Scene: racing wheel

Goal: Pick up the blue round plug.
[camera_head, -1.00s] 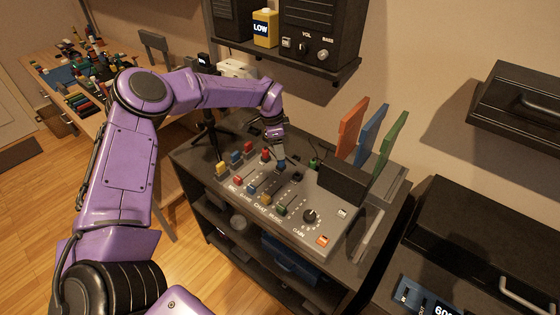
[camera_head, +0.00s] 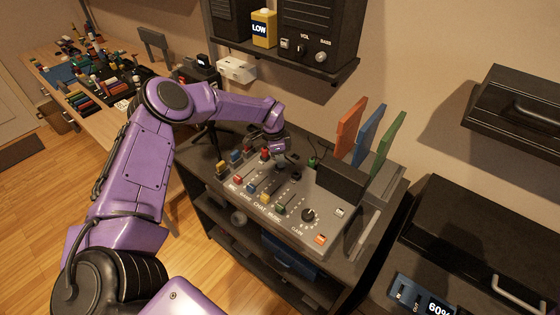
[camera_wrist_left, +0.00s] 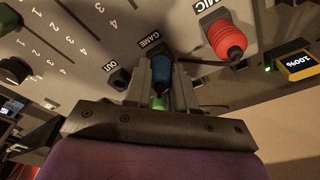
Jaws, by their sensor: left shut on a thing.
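The blue round plug (camera_wrist_left: 161,74) is between the two fingers of my left gripper (camera_wrist_left: 160,80) in the left wrist view. The gripper is shut on it. The plug's far end is close to the mixer panel by the GAME label; I cannot tell whether it sits in a socket. In the head view my left gripper (camera_head: 279,155) is over the back part of the grey mixer (camera_head: 290,222), and the plug is mostly hidden there. My right gripper is not in view.
A red plug (camera_wrist_left: 226,40) stands by the MIC label, to the right of the blue plug. A dark OUT socket (camera_wrist_left: 121,77) is to the left. Orange, blue and green panels (camera_head: 350,128) stand at the mixer's right. A speaker shelf (camera_head: 290,58) hangs behind.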

